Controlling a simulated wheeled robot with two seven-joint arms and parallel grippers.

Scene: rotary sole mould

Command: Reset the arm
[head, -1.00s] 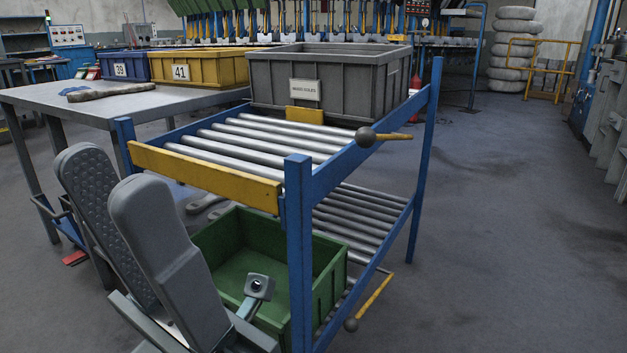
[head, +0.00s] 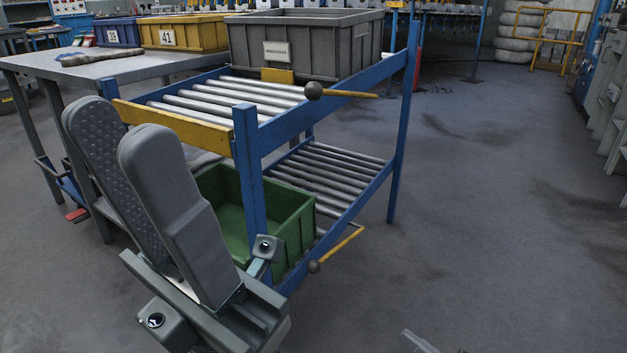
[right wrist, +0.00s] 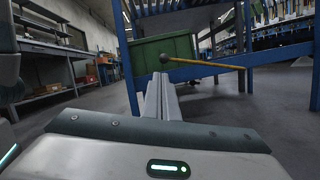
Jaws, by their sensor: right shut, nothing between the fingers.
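A blue roller rack (head: 250,170) stands ahead, with a grey crate (head: 345,55) on top and a green crate (head: 295,235) below. Ball-ended yellow levers (head: 345,94) stick out at its right. A table (head: 90,75) stands left. The floor on the right is clear.

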